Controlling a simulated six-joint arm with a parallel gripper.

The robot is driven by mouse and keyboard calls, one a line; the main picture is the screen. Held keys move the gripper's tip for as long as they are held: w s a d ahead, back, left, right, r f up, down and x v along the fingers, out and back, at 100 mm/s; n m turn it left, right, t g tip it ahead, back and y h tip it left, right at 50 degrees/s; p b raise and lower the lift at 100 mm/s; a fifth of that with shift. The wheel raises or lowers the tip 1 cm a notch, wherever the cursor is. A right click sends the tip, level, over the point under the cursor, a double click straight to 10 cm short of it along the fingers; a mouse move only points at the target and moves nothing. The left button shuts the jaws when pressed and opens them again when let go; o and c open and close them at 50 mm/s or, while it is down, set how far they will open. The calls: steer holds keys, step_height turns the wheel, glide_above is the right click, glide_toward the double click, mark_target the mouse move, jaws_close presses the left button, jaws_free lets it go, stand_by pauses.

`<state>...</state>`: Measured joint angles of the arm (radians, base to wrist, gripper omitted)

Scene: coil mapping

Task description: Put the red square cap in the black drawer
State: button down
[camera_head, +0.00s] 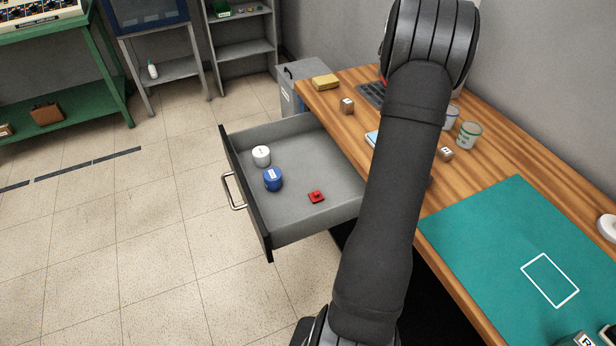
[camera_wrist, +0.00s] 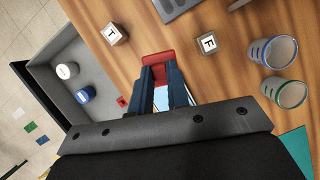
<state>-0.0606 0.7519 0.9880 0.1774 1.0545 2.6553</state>
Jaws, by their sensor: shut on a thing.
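A small red square piece with a raised middle (camera_head: 316,197) lies on the floor of the open drawer (camera_head: 310,230), which has a black front. It also shows in the wrist view (camera_wrist: 122,102). My gripper (camera_wrist: 158,68) is over the wooden table, to the right of the drawer in the wrist view. Its dark blue fingers are shut on a red thing (camera_wrist: 158,57) at their tips. The fingers partly cover it, so I cannot tell its full shape. In the head view my arm hides the gripper and the held thing.
A white container (camera_head: 261,155) and a blue one (camera_head: 273,179) stand in the drawer. Lettered cubes (camera_wrist: 115,34) (camera_wrist: 207,43) flank the gripper. Two cans (camera_wrist: 273,52) (camera_wrist: 285,92) stand to its right. A green mat (camera_head: 500,240) covers the table's near end. The drawer's near part has free room.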

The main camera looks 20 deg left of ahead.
steer(key=s+a+n, duration=0.2)
steer(key=s+a, duration=0.1)
steer(key=a, duration=1.1)
steer(key=n+y, duration=0.1)
glide_above(298, 153)
steer(key=s+d, duration=0.1)
steer(key=shift+g, duration=0.3)
step_height(298, 153, down, 32)
steer(key=shift+s+d+f, duration=0.15)
steer(key=shift+f, duration=0.05)
steer(key=c, duration=1.7)
jaws_free()
steer(key=shift+f, duration=0.15)
steer(key=shift+c, duration=0.2)
steer(key=o, duration=0.4)
steer(key=shift+c, duration=0.2)
steer(key=v, duration=1.2)
